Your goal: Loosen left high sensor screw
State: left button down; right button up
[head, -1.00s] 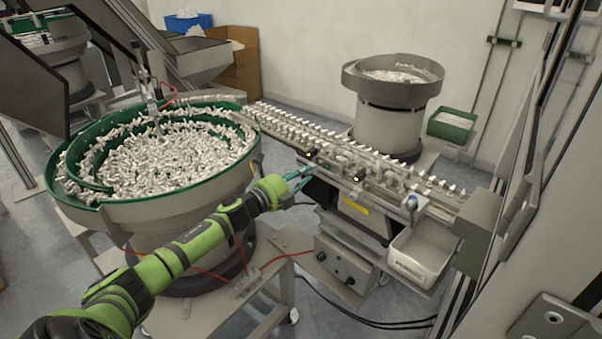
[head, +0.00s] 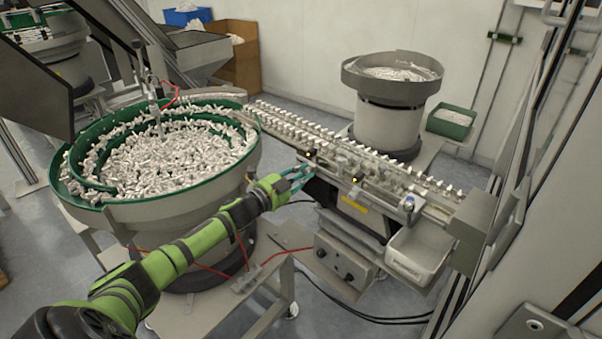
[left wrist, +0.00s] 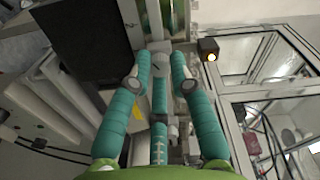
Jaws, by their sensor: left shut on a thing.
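My left gripper (head: 305,174) reaches from the left to the near side of the linear feed track (head: 440,206). Its teal fingers are closed in around a small grey part, which looks like the sensor screw (left wrist: 161,65), in the left wrist view. The fingers cover much of it, so its turn cannot be told. A dark sensor with a yellow light (head: 311,155) sits on the track just above the fingertips. A black sensor block with a bright light (left wrist: 209,50) also shows right of the fingers in the left wrist view. My right gripper is not in view.
A green-rimmed bowl feeder (head: 66,190) full of white parts stands left, beside my arm. A second sensor (head: 356,180) is further right on the track. A white bin (head: 418,252) hangs at its near side. A grey bowl feeder (head: 390,120) stands behind.

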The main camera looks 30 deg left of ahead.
pick_arm(q)
jog(key=shift+d+n, duration=0.1)
jog(key=shift+n, duration=0.2)
dwell(0.4)
jog(key=c, duration=1.1)
grip_release()
jog(key=s, duration=0.4)
jog(key=s+a, duration=0.1)
jog(key=s, duration=0.3)
jog(key=s+a, duration=0.1)
jog(key=s, duration=0.2)
jog(key=shift+s+a, duration=0.1)
jog(key=shift+s, duration=0.3)
